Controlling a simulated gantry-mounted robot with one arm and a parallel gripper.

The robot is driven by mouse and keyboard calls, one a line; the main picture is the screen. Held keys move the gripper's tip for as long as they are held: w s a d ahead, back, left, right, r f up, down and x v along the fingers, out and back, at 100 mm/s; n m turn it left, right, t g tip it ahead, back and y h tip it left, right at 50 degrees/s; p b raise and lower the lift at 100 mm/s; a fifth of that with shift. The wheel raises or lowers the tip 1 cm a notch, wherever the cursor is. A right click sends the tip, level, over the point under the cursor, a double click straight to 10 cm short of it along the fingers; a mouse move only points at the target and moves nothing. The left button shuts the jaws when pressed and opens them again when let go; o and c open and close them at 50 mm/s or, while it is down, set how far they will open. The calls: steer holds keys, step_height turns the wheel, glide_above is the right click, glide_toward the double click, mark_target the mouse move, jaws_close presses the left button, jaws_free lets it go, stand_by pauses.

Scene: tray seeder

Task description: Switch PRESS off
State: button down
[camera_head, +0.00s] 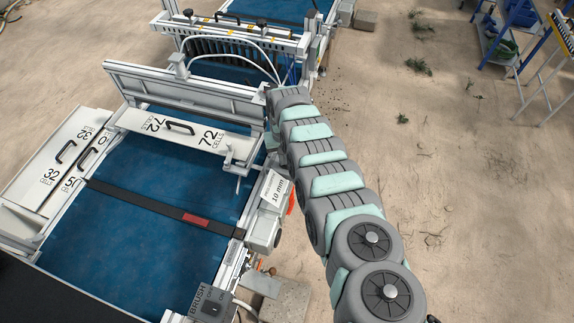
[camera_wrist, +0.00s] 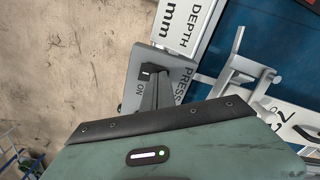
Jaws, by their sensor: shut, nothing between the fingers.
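The PRESS switch box (camera_wrist: 133,89) shows in the wrist view as a grey plate lettered PRESS and ON. A small black switch part (camera_wrist: 149,68) sits near its middle. My gripper (camera_wrist: 156,80) reaches over the box, its narrow grey fingers shut and empty, with their tips close to the switch part. I cannot tell if they touch it, and the fingers hide part of the plate. Which way the switch is set is not clear. In the head view my arm hides the PRESS box and the fingertips.
A white DEPTH mm plate (camera_wrist: 185,22) adjoins the box. In the head view, the BRUSH switch (camera_head: 212,305) stands at the front of the seeder. The 72 CELLS plate (camera_head: 185,130) spans the blue bed (camera_head: 130,240). Sandy ground at right is mostly open.

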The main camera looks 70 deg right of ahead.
step_height(320, 180, up, 7)
steer(key=p, duration=0.7)
steer(key=shift+f, duration=0.1)
stand_by(0.5)
